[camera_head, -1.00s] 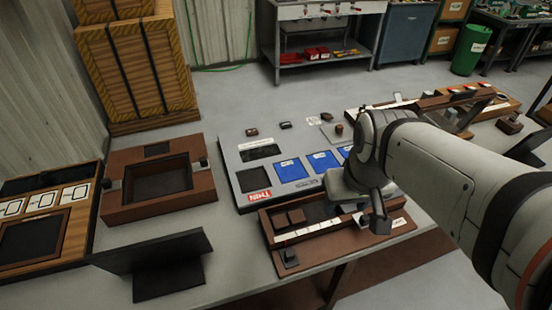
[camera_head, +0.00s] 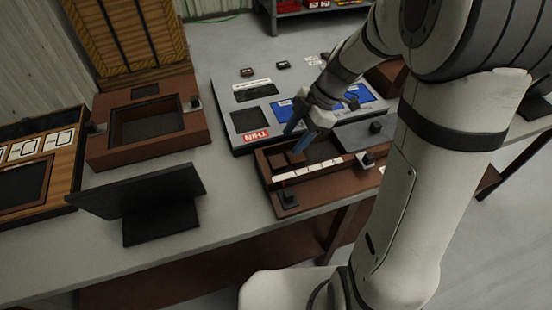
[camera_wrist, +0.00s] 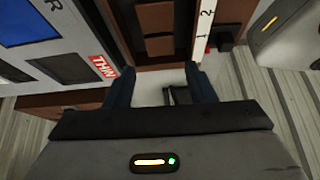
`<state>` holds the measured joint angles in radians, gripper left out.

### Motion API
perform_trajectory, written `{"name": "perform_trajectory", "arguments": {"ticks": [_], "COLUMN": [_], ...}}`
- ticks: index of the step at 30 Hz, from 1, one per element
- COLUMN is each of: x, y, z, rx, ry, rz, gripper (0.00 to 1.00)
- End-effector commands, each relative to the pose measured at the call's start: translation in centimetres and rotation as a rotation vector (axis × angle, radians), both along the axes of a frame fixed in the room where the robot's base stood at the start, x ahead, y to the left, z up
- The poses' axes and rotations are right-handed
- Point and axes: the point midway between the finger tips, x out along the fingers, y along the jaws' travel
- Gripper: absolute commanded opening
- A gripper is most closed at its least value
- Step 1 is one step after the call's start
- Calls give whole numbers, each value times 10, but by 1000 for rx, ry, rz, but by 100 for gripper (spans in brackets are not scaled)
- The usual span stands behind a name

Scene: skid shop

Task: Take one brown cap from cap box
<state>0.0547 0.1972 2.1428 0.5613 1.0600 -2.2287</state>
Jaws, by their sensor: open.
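The cap box (camera_head: 290,197) is a dark brown tray with a white numbered strip, on the bench in the head view. Two brown caps (camera_wrist: 157,22) lie in a row in its compartment in the wrist view; they also show at the box's left end in the head view (camera_head: 279,160). My gripper (camera_head: 295,138) has blue fingers, points downward and is above the left end of the box. In the wrist view my gripper (camera_wrist: 159,72) is open and empty, its fingers apart near the compartment's end, with the caps ahead of them.
A grey panel (camera_head: 225,95) with blue windows and a red THIN label lies behind the box. A brown frame box (camera_head: 195,135) and a black angled stand (camera_head: 145,195) are to the left.

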Motion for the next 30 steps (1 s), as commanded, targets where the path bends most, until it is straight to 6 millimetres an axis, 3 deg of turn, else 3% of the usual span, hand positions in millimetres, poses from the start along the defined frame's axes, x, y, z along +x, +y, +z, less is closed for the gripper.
{"name": "perform_trajectory", "arguments": {"ticks": [18, 27, 30], "x": [-11, -12, -12], "y": [32, 35, 35], "z": [-65, -70, -70], "rx": [9, 9, 9], "ry": [-6, -8, -8], "rz": [21, 20, 20], "gripper": [50, 50, 42]}}
